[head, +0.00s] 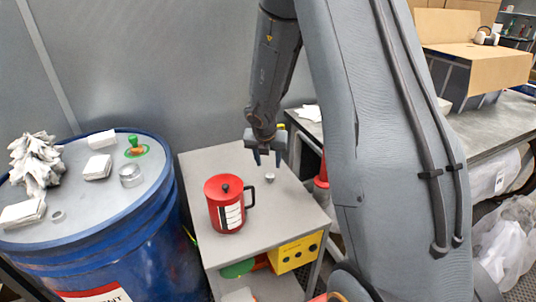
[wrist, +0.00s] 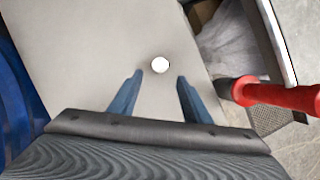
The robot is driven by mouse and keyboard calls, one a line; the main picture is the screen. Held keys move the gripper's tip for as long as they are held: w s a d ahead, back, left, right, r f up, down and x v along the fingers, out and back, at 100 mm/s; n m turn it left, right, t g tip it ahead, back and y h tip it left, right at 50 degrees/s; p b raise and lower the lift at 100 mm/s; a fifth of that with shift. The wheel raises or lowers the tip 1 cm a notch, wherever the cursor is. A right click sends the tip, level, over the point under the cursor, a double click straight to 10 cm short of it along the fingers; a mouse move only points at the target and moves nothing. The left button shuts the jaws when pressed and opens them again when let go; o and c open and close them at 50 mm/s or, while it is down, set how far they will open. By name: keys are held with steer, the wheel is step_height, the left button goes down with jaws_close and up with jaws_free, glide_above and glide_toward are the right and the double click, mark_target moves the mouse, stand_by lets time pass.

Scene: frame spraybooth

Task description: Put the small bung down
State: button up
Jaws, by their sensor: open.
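The small bung (head: 270,177) is a small pale piece standing on the grey top of a small cabinet (head: 285,215). In the wrist view the bung (wrist: 160,65) shows as a white disc on the cabinet top (wrist: 90,45), a little beyond the fingertips and roughly midway between them. My gripper (head: 267,160) is above the bung in the head view, its two fingers pointing down and apart. In the wrist view my gripper (wrist: 159,75) has blue fingers spread wide with nothing between them.
A red lidded pot (head: 226,205) with a black handle stands left of the bung. A blue drum (head: 120,235) at the left carries several small items. A red-handled object (wrist: 270,94) is beside the cabinet's right edge. The cabinet top's front right is clear.

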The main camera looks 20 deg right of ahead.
steer(key=s+a+r+n+t+y, duration=0.1)
steer(key=s+a+r+n+y, duration=0.15)
steer(key=a+r+n, duration=0.65)
steer(key=s+a+r+n+t+y, duration=0.15)
steer(key=s+n, duration=0.25)
steer(key=n, duration=1.1)
steer(key=s+f+n+g+h, duration=0.1)
steer(key=s+n+g, duration=0.3)
steer(key=s+n, duration=1.3)
steer(key=shift+s+a+n, duration=0.25)
steer(key=shift+a+n, duration=0.1)
steer(key=shift+n, duration=0.45)
steer(key=shift+g, duration=0.25)
